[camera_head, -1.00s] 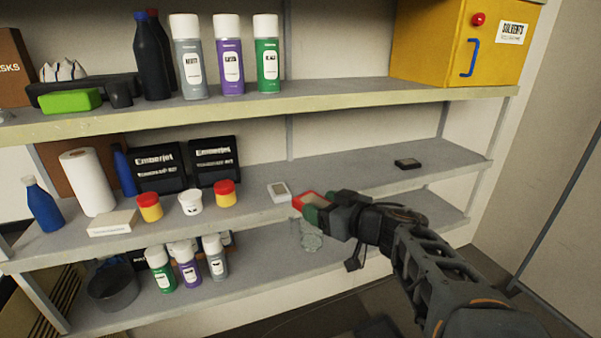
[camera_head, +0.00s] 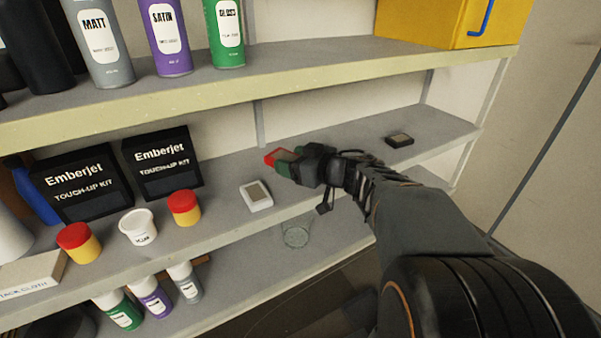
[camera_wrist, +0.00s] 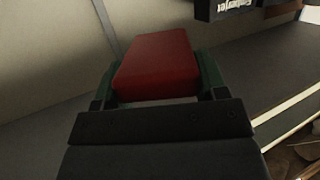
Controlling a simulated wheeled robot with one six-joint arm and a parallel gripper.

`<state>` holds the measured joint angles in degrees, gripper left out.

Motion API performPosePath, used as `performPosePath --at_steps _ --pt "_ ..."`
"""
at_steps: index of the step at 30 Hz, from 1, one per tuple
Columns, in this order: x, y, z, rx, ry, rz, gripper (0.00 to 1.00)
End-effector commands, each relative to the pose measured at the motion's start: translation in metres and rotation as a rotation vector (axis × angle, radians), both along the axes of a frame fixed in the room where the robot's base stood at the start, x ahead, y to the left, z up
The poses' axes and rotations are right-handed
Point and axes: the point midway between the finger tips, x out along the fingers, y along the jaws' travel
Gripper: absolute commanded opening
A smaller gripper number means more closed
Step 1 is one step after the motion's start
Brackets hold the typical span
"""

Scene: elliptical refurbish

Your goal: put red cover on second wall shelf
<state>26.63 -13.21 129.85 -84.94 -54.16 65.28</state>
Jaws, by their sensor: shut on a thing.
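The red cover (camera_wrist: 158,66) is held between the two green fingers of my gripper (camera_wrist: 155,85) in the wrist view. In the head view my gripper (camera_head: 285,165) is shut on the red cover (camera_head: 271,159), of which only a red edge shows. The gripper reaches in from the right and is over the middle shelf (camera_head: 340,158), right of a white cover-like item (camera_head: 256,196). I cannot tell whether the red cover touches the shelf.
A dark small item (camera_head: 399,140) lies further right on the middle shelf. Yellow jars with red lids (camera_head: 184,208), a white tub (camera_head: 138,227) and black Emberjet boxes (camera_head: 163,162) stand on the left. Spray cans (camera_head: 168,40) stand on the shelf above. The shelf surface between gripper and dark item is clear.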

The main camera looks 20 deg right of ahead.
Motion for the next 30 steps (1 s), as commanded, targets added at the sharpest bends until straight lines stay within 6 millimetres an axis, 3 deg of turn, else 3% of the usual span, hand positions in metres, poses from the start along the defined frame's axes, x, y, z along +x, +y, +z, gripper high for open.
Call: performPosePath --at_steps 5,12,21,30 --pt "0.030 -0.036 -0.021 0.004 0.004 -0.004 0.34" --pt "0.049 -0.056 -0.059 0.002 0.001 0.002 0.34" --pt "0.058 -0.065 -0.074 0.002 0.000 0.003 0.34" --pt "0.060 -0.067 -0.106 0.001 0.000 0.004 0.34"
